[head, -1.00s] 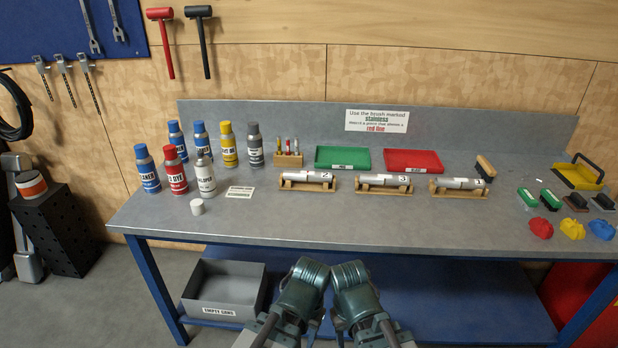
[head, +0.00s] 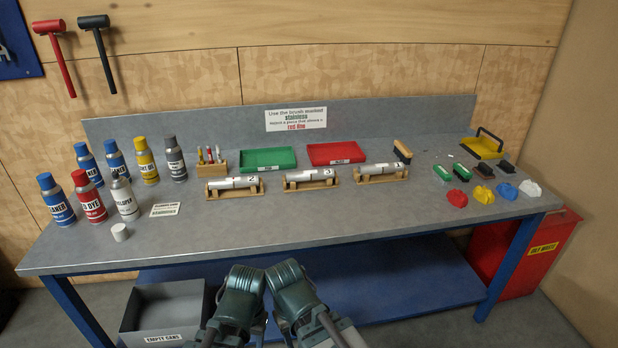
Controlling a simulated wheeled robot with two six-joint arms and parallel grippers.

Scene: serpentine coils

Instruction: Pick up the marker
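Several markers (head: 209,156) stand upright in a small wooden holder (head: 212,170) on the bench, left of the green tray. They look red, yellow and pale, but are too small to tell apart well. My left gripper (head: 248,279) and my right gripper (head: 288,283) are side by side in front of the bench's front edge, low in the head view and well short of the holder. Their fingertips do not show clearly, so I cannot tell whether they are open or shut. I see nothing held in them.
Spray cans (head: 146,160) stand at the left of the bench (head: 330,228). A green tray (head: 268,160), a red tray (head: 337,153) and pipes on wooden stands (head: 311,180) fill the middle. Brushes and crumpled cloths (head: 482,195) lie right. The bench's front strip is clear.

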